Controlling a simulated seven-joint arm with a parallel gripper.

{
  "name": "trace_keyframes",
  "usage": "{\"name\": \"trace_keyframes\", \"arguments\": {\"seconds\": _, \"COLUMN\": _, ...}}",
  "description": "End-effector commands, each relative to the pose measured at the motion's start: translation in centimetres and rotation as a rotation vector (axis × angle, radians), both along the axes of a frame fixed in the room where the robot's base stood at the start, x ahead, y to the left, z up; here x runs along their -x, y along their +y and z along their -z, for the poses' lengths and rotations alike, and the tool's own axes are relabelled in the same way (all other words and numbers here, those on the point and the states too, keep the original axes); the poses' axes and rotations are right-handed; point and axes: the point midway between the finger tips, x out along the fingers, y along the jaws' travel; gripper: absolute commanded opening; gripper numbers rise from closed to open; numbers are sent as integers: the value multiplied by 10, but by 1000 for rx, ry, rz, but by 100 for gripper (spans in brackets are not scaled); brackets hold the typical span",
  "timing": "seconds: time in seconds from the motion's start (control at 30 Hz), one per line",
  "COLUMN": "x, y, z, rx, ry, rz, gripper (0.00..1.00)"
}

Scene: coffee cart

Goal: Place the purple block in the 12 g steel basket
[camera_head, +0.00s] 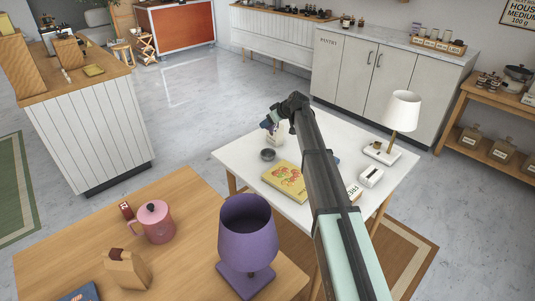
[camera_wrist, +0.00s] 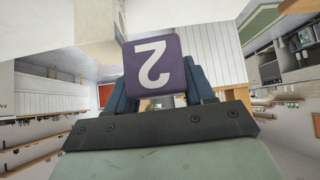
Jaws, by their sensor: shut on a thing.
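The purple block (camera_wrist: 153,62) shows a white "2", seen upside down, in the wrist view. My gripper (camera_wrist: 157,78) is shut on it, with a blue finger on each side. In the head view my gripper (camera_head: 270,123) is small, above the far left part of the white table, and the block is barely visible there. A small dark grey round cup (camera_head: 268,155) stands on the white table below my gripper. It may be the steel basket, but no 12 g label is legible. The block is apart from it.
The white table (camera_head: 245,157) also holds a pale container (camera_head: 274,139), a yellow book (camera_head: 286,182), a white lamp (camera_head: 402,112) and a small white device (camera_head: 370,177). A purple lamp (camera_head: 248,230) and a pink teapot (camera_head: 155,222) stand on the nearer wooden table.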

Motion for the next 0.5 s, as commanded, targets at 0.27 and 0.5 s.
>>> {"name": "trace_keyframes", "arguments": {"seconds": 0.27, "x": 29, "y": 13, "z": -1, "rx": -1, "ry": 0, "rz": -192, "gripper": 23}}
{"name": "trace_keyframes", "arguments": {"seconds": 0.5, "x": 40, "y": 17, "z": 2, "rx": -1, "ry": 1, "rz": -314, "gripper": 23}}
